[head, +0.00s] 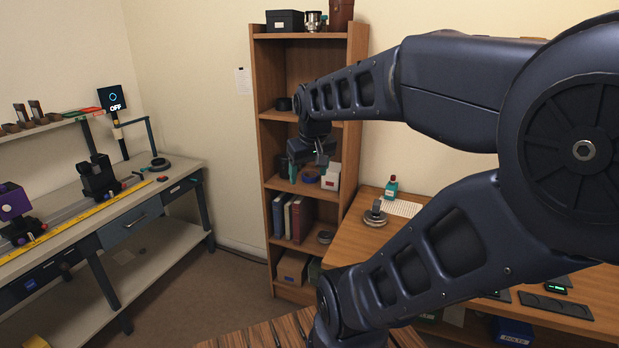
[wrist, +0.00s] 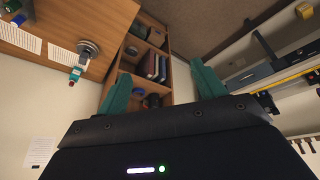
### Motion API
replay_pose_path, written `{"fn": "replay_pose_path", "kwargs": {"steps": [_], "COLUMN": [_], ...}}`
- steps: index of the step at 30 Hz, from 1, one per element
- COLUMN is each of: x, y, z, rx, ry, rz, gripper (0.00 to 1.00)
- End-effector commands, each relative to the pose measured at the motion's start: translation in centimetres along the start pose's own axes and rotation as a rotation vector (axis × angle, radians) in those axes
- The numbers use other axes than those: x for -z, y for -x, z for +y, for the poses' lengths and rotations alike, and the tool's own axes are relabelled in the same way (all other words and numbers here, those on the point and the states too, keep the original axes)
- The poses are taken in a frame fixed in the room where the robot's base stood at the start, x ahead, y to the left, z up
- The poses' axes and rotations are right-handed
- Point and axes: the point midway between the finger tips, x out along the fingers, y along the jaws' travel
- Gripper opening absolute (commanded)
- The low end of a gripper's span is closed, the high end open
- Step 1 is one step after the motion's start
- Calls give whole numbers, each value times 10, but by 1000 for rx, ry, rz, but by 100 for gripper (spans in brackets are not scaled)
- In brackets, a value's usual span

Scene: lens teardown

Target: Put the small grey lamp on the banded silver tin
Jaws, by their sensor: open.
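My gripper (head: 308,163) is raised in front of the bookcase in the head view. Its teal fingers stand apart with nothing between them in the wrist view (wrist: 163,84). A small grey upright piece on a round silver base (head: 375,214) stands on the wooden desk, and it also shows in the wrist view (wrist: 89,48). It may be the grey lamp, but I cannot tell for sure. A silver cylinder with darker bands (head: 312,21) stands on top of the bookcase and looks like the banded tin. My gripper is apart from both.
The bookcase (head: 357,110) holds books, boxes and round parts. A teal bottle (head: 391,188) and a white sheet (head: 402,208) are on the desk near the grey piece. A black box (head: 284,21) and a brown case (head: 341,14) flank the silver cylinder. A workbench (head: 150,195) stands left.

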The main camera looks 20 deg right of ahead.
Motion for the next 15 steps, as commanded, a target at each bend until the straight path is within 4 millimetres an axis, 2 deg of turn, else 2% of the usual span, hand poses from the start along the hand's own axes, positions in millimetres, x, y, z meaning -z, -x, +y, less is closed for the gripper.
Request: {"fn": "replay_pose_path", "kwargs": {"steps": [1, 6, 15], "x": [-9, -25, -29], "y": [4, 9, 10], "z": [-5, -11, -12], "rx": [14, 45, 53], "ry": [-12, -56, -69], "rz": [16, 40, 44], "gripper": [69, 69, 69]}}
